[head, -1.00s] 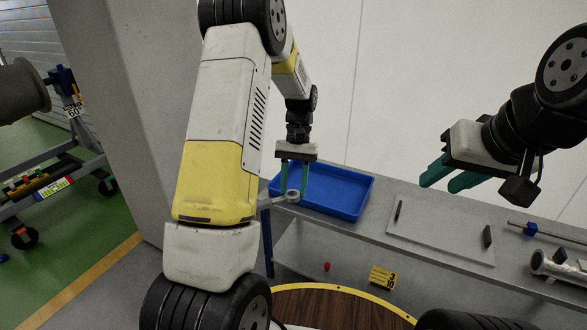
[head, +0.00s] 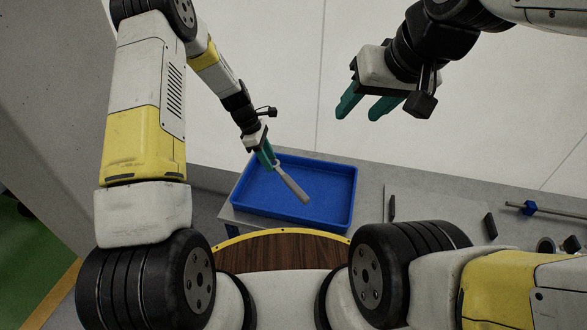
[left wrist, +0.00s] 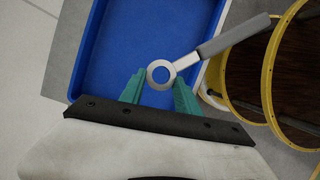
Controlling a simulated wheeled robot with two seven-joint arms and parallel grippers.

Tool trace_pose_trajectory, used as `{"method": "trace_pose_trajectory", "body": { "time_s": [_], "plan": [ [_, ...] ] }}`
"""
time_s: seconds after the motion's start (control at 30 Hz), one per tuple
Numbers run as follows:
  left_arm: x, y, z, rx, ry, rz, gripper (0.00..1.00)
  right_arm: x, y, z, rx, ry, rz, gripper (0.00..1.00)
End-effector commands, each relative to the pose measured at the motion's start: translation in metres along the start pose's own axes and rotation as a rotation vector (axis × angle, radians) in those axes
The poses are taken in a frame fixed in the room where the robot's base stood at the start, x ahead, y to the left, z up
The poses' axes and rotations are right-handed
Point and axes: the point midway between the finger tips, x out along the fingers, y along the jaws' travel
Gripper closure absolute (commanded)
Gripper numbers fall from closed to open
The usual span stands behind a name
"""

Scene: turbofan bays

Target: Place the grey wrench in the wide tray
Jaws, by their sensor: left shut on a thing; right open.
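The grey wrench (head: 291,183) has a ring head and a long grey handle. My left gripper (head: 268,157) is shut on its ring end and holds it over the blue wide tray (head: 350,205) in the head view. In the left wrist view, the ring of the wrench (left wrist: 233,37) is between the green fingertips (left wrist: 157,86), and its handle crosses the right rim of the tray (left wrist: 112,50). The tray's visible floor is empty. My right gripper (head: 358,110) is open and empty, in the air up and right of the tray.
The tray stands on a grey bench (head: 440,210) by a pale wall. To its right are small dark uprights (head: 490,226) and a rod with a blue block (head: 529,208). A round brown top with a yellow edge (head: 282,246) lies in front.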

Motion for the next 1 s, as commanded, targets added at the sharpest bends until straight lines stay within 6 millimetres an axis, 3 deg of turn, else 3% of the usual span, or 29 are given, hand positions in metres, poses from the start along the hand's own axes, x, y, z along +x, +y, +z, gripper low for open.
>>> {"method": "trace_pose_trajectory", "body": {
  "time_s": [0.1, 0.33, 0.47, 0.7, 1.0],
  "plan": [
    [0.029, 0.015, 0.006, -0.283, 0.008, 0.099, 1.00, 0.000, 0.000, 0.000, 0.000, 0.000, 0.000, 0.53],
    [0.056, 0.033, 0.006, -0.621, 0.018, 0.219, 1.00, 0.000, 0.000, 0.000, 0.000, 0.000, 0.000, 0.53],
    [0.068, 0.035, 0.002, -0.685, 0.019, 0.239, 1.00, 0.000, 0.000, 0.000, 0.000, 0.000, 0.000, 0.53],
    [0.108, 0.035, -0.013, -0.693, 0.018, 0.241, 1.00, 0.000, 0.000, 0.000, 0.000, 0.000, 0.000, 0.53],
    [0.135, 0.036, -0.022, -0.690, 0.019, 0.241, 1.00, 0.000, 0.000, 0.000, 0.000, 0.000, 0.000, 0.53]
  ]
}}
